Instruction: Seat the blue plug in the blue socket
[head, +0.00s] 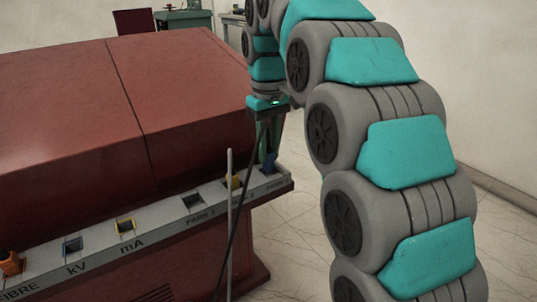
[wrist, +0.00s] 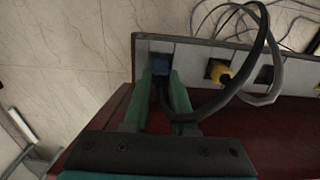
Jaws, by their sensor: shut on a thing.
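The blue plug (head: 270,161) is at the right end of the panel, at the third parking slot; it also shows in the wrist view (wrist: 160,64). My gripper (head: 268,148) points down over it, and its two green fingers (wrist: 160,88) are closed on the plug's sides. How deep the plug sits in the slot is hidden. The blue socket (head: 72,245) is a blue-rimmed square opening marked kV, near the left of the panel, and looks empty. It is not visible in the wrist view.
A yellow plug (head: 233,181) stands in the second parking slot. The first parking slot (head: 192,201) and the yellow-rimmed mA socket (head: 125,225) look empty. An orange plug (head: 11,263) is at FIBRE. Dark and grey cables loop beside my fingers. A grey rod (head: 229,225) stands before the panel.

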